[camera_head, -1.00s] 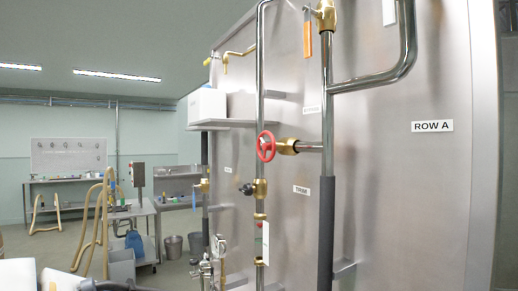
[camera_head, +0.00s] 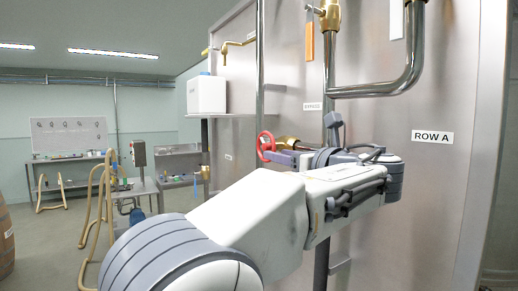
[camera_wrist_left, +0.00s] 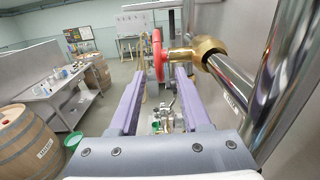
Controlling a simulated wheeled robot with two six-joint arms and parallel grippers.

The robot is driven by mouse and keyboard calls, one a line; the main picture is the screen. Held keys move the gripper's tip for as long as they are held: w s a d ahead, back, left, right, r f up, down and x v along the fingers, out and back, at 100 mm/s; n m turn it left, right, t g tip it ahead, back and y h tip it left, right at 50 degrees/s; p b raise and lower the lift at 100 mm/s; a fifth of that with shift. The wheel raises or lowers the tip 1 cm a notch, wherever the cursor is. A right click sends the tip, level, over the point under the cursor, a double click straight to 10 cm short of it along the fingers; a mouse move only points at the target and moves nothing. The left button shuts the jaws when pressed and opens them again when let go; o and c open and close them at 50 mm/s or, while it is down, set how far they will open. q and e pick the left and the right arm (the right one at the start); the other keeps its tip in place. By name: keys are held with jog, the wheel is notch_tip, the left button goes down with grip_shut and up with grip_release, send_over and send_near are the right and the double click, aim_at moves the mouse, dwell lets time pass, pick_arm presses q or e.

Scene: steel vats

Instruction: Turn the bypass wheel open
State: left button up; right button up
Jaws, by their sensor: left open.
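The red bypass wheel (camera_head: 265,146) sits on a brass valve (camera_head: 288,143) on the steel vat wall, below a small BYPASS label (camera_head: 312,106). My left arm crosses in front of the pipes, and my left gripper (camera_head: 273,157) is at the wheel, partly hiding its right side. In the left wrist view the wheel (camera_wrist_left: 157,58) shows nearly edge-on, its lower rim in line with the gap between the two open purple fingers (camera_wrist_left: 158,73). I cannot tell whether a finger touches it. The brass valve (camera_wrist_left: 200,50) is to the right. My right gripper is not in view.
A vertical steel pipe (camera_head: 260,60) runs close by the wheel, and a bent pipe (camera_head: 400,85) is to the right. A white canister (camera_head: 206,95) stands on a wall shelf.

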aim_at(258, 150)
pick_arm(q)
jog(key=p+x, duration=0.3)
jog(key=x, duration=0.5)
jog(key=shift+w+a+p, duration=0.2)
jog(key=shift+a+p, duration=0.05)
jog(key=shift+p, duration=0.05)
jog(key=shift+w+a, duration=0.2)
jog(key=shift+w, duration=0.15)
jog(key=shift+c, duration=0.3)
grip_shut()
